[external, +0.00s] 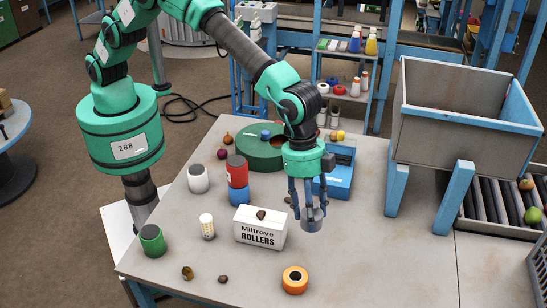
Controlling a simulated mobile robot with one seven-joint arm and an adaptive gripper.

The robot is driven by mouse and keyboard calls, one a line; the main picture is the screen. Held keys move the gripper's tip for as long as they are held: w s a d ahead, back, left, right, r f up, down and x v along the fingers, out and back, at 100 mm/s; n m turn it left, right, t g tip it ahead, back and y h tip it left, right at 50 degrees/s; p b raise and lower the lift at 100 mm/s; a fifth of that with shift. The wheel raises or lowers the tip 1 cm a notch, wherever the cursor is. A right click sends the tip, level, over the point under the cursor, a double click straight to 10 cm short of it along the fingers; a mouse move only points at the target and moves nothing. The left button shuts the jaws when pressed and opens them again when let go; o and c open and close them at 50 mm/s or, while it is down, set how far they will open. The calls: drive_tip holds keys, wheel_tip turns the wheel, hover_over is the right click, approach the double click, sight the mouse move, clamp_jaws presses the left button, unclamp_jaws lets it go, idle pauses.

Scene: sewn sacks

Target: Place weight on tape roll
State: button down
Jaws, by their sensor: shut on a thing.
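My gripper (309,207) points down above the table, right of the white box, and is shut on a small grey weight (312,224). The fingers partly cover the weight, which seems to hang just above the table; the exact gap is hard to tell. The orange tape roll (287,285) lies flat near the front edge of the table, below and slightly left of the weight in the picture, apart from it. Its hole faces up.
The white "Miltrove ROLLERS" box (260,232) stands left of my gripper, with a brown lump (261,215) on top. A blue box (338,178) and a green round thing (258,150) are behind. Cans stand at left. The table's right front is clear.

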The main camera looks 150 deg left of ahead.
drive_tip(key=w+d, duration=0.3)
drive_tip(key=d, duration=0.2)
hover_over(296, 277)
drive_tip(key=shift+m, duration=0.3)
drive_tip(key=f, duration=0.4)
drive_tip(key=shift+s+f, duration=0.35)
drive_tip(key=shift+f, duration=0.15)
drive_tip(key=shift+f, duration=3.05)
drive_tip(key=shift+f, duration=1.85)
drive_tip(key=shift+f, duration=0.1)
drive_tip(key=c, duration=0.9)
unclamp_jaws()
drive_tip(key=shift+s+f, duration=0.1)
drive_tip(key=shift+s, duration=0.05)
